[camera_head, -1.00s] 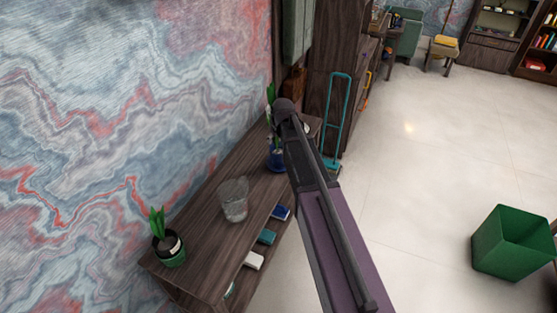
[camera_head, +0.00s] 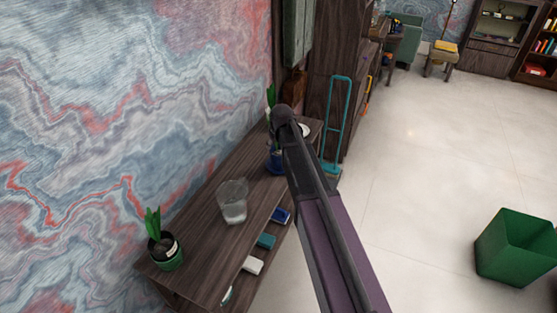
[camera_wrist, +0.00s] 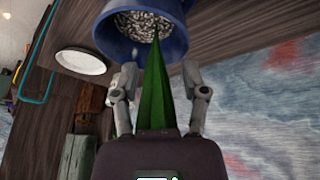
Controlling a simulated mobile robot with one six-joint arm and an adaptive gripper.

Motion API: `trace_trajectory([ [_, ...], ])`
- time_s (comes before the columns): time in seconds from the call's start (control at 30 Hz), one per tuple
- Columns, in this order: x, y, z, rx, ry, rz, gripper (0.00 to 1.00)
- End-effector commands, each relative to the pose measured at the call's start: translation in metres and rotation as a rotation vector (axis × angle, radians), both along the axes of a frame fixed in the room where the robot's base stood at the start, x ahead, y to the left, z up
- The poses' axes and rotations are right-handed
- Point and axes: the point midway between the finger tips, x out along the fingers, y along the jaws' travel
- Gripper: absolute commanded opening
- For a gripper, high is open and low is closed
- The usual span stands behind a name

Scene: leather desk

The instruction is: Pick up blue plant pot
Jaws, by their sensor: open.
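The blue plant pot (camera_head: 273,161) stands on the wooden shelf unit and is partly hidden behind my arm in the head view. In the wrist view the blue pot (camera_wrist: 110,42) shows at the top, filled with pale pebbles, with green pointed leaves rising from it. My gripper (camera_wrist: 160,75) is open. Its two fingers are on either side of the leaves, with the fingertips close to the pot's rim. I cannot tell whether they touch the rim. In the head view the gripper is hidden behind my arm.
A white plate (camera_wrist: 81,62) lies beside the blue pot. Several small items sit on the lower shelf. A teal trolley (camera_head: 335,125) stands beyond. The patterned wall (camera_head: 110,120) is close on the left.

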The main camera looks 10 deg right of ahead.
Motion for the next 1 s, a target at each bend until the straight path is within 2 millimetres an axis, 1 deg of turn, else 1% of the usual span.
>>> trace_trajectory([
  [0.13, -0.0001, -0.0001, 0.0, 0.0, 0.0, 0.0, 0.57],
  [0.17, -0.0001, -0.0001, 0.0, 0.0, 0.0, 0.0, 0.48],
  [0.2, -0.0001, -0.0001, 0.0, 0.0, 0.0, 0.0, 0.36],
  [0.27, -0.0001, -0.0001, 0.0, 0.0, 0.0, 0.0, 0.18],
  [0.3, -0.0001, -0.0001, 0.0, 0.0, 0.0, 0.0, 0.06],
  [0.33, -0.0001, -0.0001, 0.0, 0.0, 0.0, 0.0, 0.0],
  [0.77, 0.0001, -0.0001, 0.0006, 0.0, 0.0, 0.0, 0.0],
  [1.0, 0.0001, 0.0, 0.0071, 0.0, 0.0, 0.0, 0.0],
])
